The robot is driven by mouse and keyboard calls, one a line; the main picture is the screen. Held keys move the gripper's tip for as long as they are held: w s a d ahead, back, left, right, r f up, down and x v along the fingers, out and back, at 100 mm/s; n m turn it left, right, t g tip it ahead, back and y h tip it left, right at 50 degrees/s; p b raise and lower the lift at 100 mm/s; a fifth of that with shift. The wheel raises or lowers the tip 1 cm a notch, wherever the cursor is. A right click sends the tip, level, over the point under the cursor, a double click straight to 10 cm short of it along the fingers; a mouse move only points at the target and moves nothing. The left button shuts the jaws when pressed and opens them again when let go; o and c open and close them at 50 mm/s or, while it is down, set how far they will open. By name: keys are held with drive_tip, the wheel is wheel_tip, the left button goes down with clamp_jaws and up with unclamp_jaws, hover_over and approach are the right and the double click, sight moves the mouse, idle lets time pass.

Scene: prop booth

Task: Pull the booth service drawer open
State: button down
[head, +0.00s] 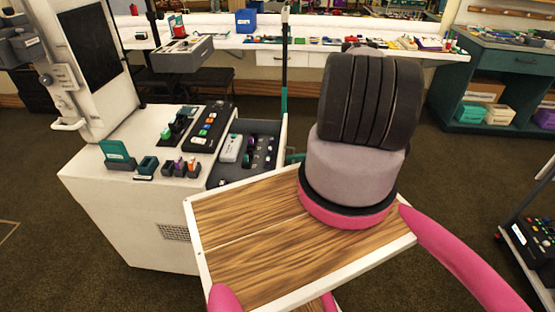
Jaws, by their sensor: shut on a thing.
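The white booth unit (125,215) stands left of centre in the head view. A dark, open-topped tray-like section (224,181) at its right side holds a grey device and small coloured knobs, with a thin white edge along its right. This looks like the service drawer standing open, but I cannot tell how far. A small teal piece (295,157) shows beside that edge, possibly its handle. My own arm's thick grey and black links rise in front of this area. My gripper is not visible; the arm may hide it.
My wood-topped body fills the lower middle. On the booth stand a black button panel (211,127) and small teal holders (117,153). A long white counter (330,46) runs behind. A teal bench (490,70) is at the back right. Dark carpet lies open between.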

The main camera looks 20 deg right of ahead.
drive_tip(key=shift+f+v, duration=0.2)
drive_tip(key=shift+v, duration=0.75)
drive_tip(key=shift+f+v, duration=0.2)
drive_tip(key=shift+v, duration=0.75)
drive_tip(key=c, duration=0.9)
unclamp_jaws()
drive_tip(key=shift+o, duration=0.2)
drive_tip(key=v, duration=1.1)
